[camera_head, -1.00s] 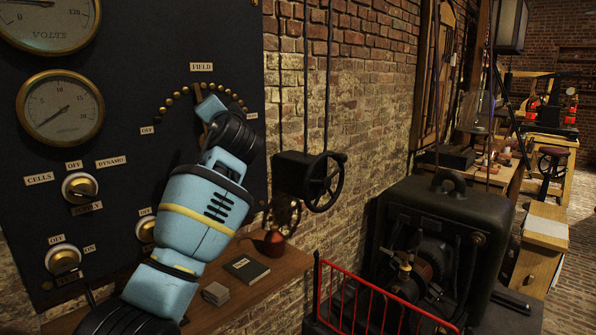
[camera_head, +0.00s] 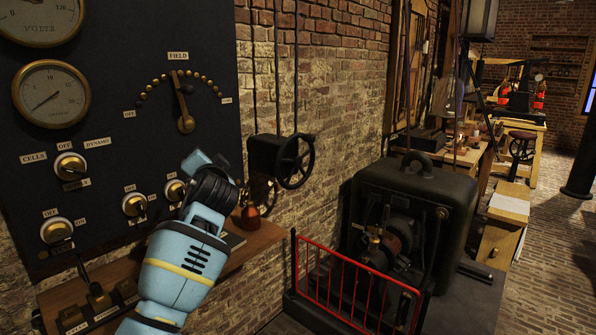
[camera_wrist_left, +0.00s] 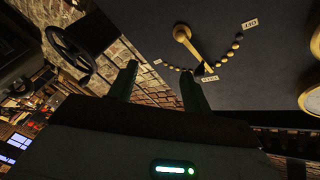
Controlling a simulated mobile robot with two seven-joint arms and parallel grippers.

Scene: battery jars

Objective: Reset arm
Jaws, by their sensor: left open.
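My left arm (camera_head: 185,262) comes up from the bottom in the head view, in front of the lower right of the dark switch panel (camera_head: 110,110). My right gripper is not in view.
A wooden shelf (camera_head: 255,238) runs below the panel. A black handwheel (camera_head: 297,160) sticks out from the brick wall to the right. A dark machine (camera_head: 440,200) stands behind a red railing (camera_head: 350,285). The brick floor at the far right is open.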

